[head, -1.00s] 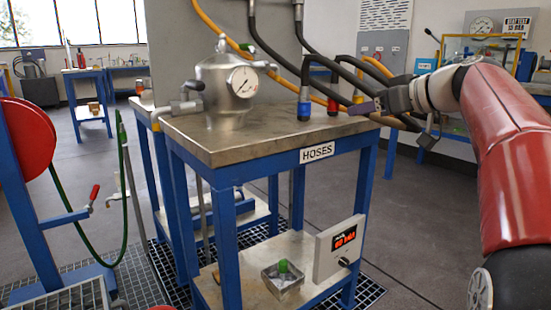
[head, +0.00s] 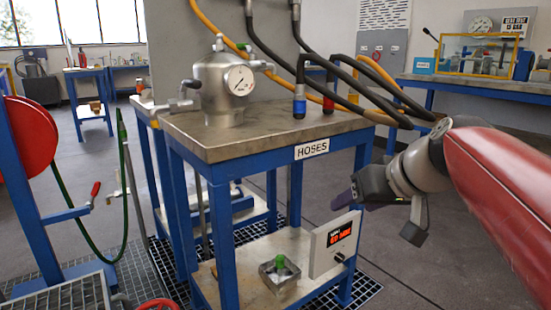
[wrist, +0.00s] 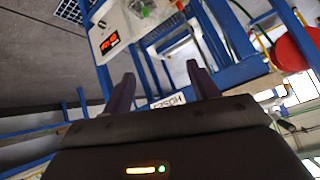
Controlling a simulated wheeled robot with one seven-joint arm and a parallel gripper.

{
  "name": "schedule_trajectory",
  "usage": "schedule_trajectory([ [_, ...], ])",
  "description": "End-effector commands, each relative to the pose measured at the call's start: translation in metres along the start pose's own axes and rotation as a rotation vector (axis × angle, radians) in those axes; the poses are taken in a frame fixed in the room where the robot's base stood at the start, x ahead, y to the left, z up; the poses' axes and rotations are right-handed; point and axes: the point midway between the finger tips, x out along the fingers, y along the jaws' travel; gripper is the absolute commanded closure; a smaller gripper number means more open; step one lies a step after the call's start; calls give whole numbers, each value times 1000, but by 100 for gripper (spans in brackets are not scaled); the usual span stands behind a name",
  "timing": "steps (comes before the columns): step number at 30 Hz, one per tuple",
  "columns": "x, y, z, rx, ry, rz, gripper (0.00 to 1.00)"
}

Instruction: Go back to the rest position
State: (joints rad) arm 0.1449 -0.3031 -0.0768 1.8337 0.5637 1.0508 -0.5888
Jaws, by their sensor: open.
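My gripper (head: 343,200) hangs in the air to the right of the blue-framed HOSES table (head: 240,137), below the level of its top. It points left, toward the table's right side. In the wrist view my gripper (wrist: 160,88) shows two dark purple fingers spread apart with nothing between them. The HOSES label (wrist: 167,101) shows just past the fingertips, apart from them. My red arm reaches in from the right edge in the head view.
On the table stand a steel vessel with a gauge (head: 222,85) and black hose ends with blue and red collars. A red hose reel (head: 28,138) is at left. Floor at right is open.

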Motion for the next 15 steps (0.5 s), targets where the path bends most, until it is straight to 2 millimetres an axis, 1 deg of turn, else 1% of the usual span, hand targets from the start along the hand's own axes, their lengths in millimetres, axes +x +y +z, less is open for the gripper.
schedule_trajectory([
  [1, 2, -9, 33, 20, -43, 30, 40],
  [2, 3, -12, 52, 37, -69, 54, 40],
  [3, 6, -14, 76, 55, -100, 85, 40],
  [5, 8, -16, 108, 75, -136, 130, 40],
  [6, 10, -16, 127, 86, -156, 158, 40],
  [9, 14, -16, 170, 104, -194, 223, 40],
  [15, 20, -9, 243, 117, -237, 339, 40],
])
